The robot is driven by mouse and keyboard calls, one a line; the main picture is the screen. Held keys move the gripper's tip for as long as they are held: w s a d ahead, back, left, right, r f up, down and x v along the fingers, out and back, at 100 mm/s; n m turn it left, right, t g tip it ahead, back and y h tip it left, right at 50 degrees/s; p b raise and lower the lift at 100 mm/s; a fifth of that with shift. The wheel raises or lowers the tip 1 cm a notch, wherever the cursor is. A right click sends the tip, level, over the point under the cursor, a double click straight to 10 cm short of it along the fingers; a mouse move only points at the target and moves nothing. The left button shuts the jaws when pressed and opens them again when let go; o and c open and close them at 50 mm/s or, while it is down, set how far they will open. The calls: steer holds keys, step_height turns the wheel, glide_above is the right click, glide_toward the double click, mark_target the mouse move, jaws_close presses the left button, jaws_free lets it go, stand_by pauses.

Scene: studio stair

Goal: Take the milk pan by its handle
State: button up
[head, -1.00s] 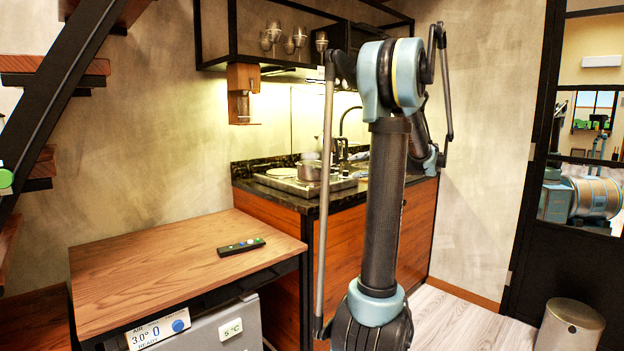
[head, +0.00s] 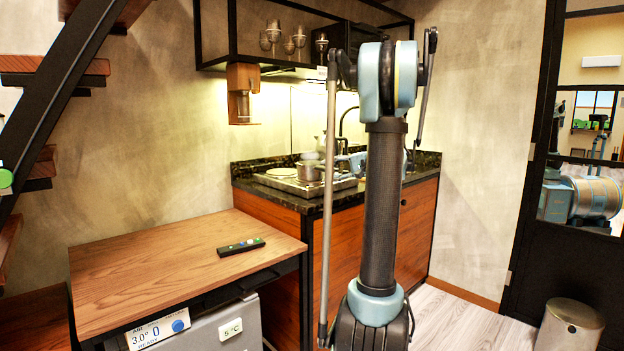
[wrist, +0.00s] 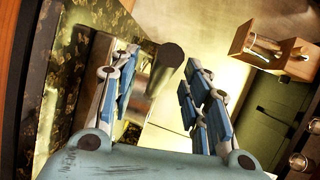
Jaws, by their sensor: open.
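The milk pan (head: 308,172) is a small metal pan on the hob at the back counter in the head view. Its handle is hard to make out there. In the wrist view a dark round bar, which looks like the pan's handle (wrist: 172,58), points toward the camera between the fingers. My gripper (wrist: 160,64) is open, with blue-padded fingers on either side of that bar and a gap visible on the right. I cannot tell whether the left finger touches it. In the head view my gripper (head: 350,162) is just right of the pan, partly hidden by my arm.
The hob (head: 285,184) sits on a dark stone counter (head: 312,203) with a tap (head: 345,122) behind. A black shelf with glasses (head: 273,35) hangs above. A wooden table (head: 170,270) with a remote (head: 241,246) stands in front.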

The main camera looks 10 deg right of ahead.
steer(key=shift+x, duration=1.45)
jaws_close()
steer(key=shift+r, duration=0.15)
